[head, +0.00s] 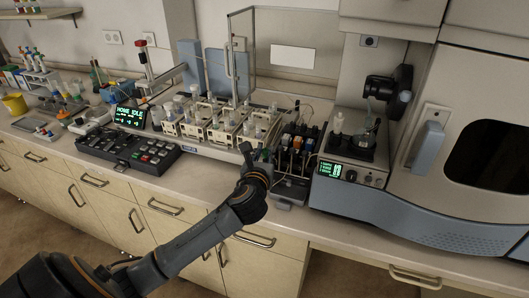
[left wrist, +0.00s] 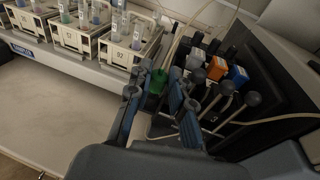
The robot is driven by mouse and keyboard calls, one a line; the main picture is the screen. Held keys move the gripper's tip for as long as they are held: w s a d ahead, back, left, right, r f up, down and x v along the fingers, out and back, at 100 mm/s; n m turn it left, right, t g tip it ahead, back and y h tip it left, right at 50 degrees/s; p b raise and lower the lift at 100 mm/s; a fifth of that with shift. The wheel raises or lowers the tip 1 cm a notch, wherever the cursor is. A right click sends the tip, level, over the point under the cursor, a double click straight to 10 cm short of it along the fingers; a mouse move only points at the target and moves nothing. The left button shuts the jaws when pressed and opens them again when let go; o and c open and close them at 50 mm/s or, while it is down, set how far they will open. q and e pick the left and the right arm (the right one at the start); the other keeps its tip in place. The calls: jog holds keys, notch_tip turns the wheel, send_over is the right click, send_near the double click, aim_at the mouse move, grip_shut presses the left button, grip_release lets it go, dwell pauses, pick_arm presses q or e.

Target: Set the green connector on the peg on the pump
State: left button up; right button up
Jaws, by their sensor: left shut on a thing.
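The green connector (left wrist: 158,82) shows in the left wrist view between the tips of my left gripper (left wrist: 154,86), which is shut on it. In the head view my left gripper (head: 248,158) is at the left side of the pump (head: 290,185), near its front, and the connector cannot be made out there. The pump is a dark block with several upright levers and coloured connectors. In the left wrist view an orange connector (left wrist: 216,68) and a blue connector (left wrist: 238,76) sit on it, right of the green one. The free peg cannot be made out. My right gripper is not in view.
Left of the pump is an autosampler with racks of vials (head: 215,120). The spectrometer (head: 400,200) stands to the right. A black keypad (head: 130,150) lies further left; bare bench top lies before the racks.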

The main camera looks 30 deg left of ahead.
pick_arm(q)
jog(key=shift+f, duration=0.65)
jog(key=o, duration=0.8)
jog(key=shift+o, duration=0.2)
jog(key=shift+s, duration=0.1)
jog(key=v, duration=1.2)
jog(key=shift+a, duration=0.1)
